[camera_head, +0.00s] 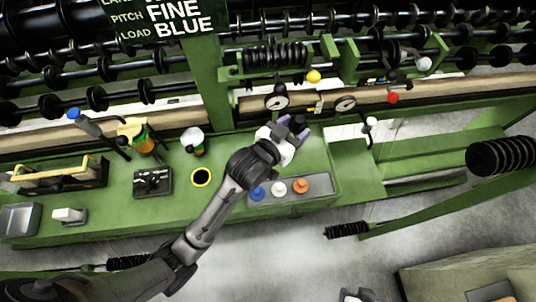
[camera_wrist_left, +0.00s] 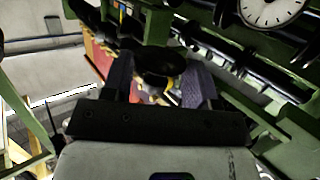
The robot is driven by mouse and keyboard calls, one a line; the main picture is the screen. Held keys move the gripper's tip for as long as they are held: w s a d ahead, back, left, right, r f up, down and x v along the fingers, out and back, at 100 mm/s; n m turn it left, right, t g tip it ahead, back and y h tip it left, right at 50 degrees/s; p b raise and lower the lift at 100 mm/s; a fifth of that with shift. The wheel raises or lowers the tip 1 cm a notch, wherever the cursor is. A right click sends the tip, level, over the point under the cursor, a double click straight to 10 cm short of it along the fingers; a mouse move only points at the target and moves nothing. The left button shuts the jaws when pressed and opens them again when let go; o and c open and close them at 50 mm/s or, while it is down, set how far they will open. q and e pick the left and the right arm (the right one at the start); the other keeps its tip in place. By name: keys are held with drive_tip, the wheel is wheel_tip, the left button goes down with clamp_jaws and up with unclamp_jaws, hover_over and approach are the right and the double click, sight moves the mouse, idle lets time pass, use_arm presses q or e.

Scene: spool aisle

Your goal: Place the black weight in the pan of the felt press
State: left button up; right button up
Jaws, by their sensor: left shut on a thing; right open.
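My left gripper (camera_head: 294,128) reaches over the green bench from below, its purple-grey fingers pointing toward the machine at the back. In the left wrist view the fingers (camera_wrist_left: 168,80) are closed on a round black weight (camera_wrist_left: 160,62), held between their tips. In the head view the weight is mostly hidden by the gripper. I cannot clearly make out the felt press or its pan; machine parts with dial gauges (camera_head: 276,101) stand just behind the gripper. Part of what looks like my right gripper (camera_head: 357,296) shows at the bottom edge, away from the bench, empty.
A grey tray (camera_head: 318,184) with blue, white and orange knobs lies below the left gripper.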

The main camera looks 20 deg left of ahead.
use_arm(q)
wheel_tip(320, 180, down, 7)
drive_tip(key=d+b, duration=0.2)
drive_tip(key=b, duration=0.2)
drive_tip(key=shift+m+h, duration=0.3)
drive_tip(key=shift+h, duration=0.1)
drive_tip(key=a+f+b, duration=0.1)
drive_tip(key=a+f, duration=0.1)
drive_tip(key=a, duration=0.1)
drive_tip(key=w+a+f+b, duration=0.1)
drive_tip(key=a+f, duration=0.1)
drive_tip(key=a, duration=0.2)
drive_tip(key=w+a+f+b, duration=0.1)
drive_tip(key=a+f, duration=0.2)
drive_tip(key=a, duration=0.1)
drive_tip(key=shift+w+a, duration=0.2)
drive_tip(key=shift+a, duration=0.05)
drive_tip(key=shift+f+b, duration=0.95)
drive_tip(key=shift+f, duration=1.05)
use_arm(e)
wheel_tip(320, 180, down, 10)
drive_tip(key=shift+f, duration=0.2)
